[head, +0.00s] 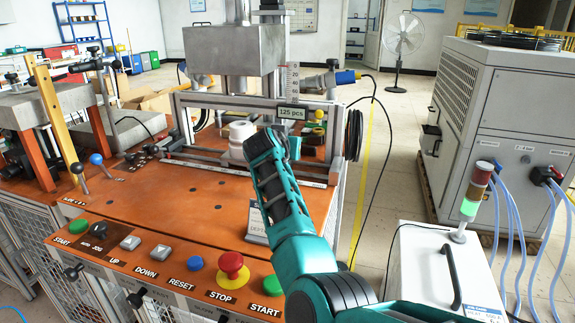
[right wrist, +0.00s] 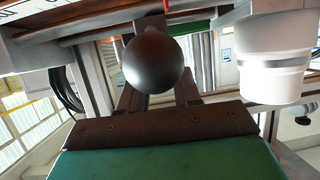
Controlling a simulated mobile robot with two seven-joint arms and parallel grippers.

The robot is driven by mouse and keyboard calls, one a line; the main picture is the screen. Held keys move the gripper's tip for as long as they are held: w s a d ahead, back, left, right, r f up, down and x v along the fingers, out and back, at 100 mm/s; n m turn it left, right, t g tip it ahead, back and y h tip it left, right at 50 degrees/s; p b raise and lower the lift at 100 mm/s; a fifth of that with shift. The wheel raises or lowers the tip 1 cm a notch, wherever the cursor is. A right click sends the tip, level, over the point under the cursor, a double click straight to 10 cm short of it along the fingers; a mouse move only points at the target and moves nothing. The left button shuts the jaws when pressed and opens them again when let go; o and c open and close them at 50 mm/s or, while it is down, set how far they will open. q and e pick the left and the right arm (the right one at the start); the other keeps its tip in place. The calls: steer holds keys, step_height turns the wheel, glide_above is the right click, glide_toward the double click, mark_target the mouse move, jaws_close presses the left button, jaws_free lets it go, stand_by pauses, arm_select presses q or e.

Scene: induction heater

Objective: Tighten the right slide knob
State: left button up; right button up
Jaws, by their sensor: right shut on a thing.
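My right gripper (head: 264,146) reaches in from the lower right of the head view to the right part of the press frame, beside a white round part. In the right wrist view, a black ball knob (right wrist: 158,62) sits between the two dark fingers of the right gripper (right wrist: 159,92), which is shut on it. I take this ball as the right slide knob; in the head view my gripper hides it. Black knobs (head: 152,150) show on the left side of the slide rail. My left gripper is not in view.
The white round part (head: 241,133) stands close to the left of my gripper; it also shows in the right wrist view (right wrist: 275,60). The frame's right post (head: 331,130) is close on the right.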

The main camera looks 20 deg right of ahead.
steer(key=shift+a+f+m+g+h+b, duration=0.15)
steer(key=shift+f+m+g+h+b, duration=0.35)
steer(key=shift+b, duration=0.45)
steer(key=shift+w+a+r+m+g+h+b, duration=0.15)
steer(key=shift+m+g+h+b, duration=0.4)
steer(key=shift+b, duration=0.4)
steer(key=shift+d+r+m+g+h+b, duration=0.15)
steer(key=shift+m+g+h+b, duration=0.2)
steer(key=shift+m+h+b, duration=0.35)
steer(key=shift+a+b, duration=0.1)
steer(key=shift+b, duration=0.25)
steer(key=o, duration=1)
steer(key=shift+r+m, duration=0.1)
steer(key=shift+m, duration=0.15)
steer(key=shift+s+a+r, duration=0.25)
steer(key=shift+a, duration=0.1)
steer(key=p+v, duration=0.1)
steer(key=v, duration=1.1)
steer(key=shift+p, duration=0.4)
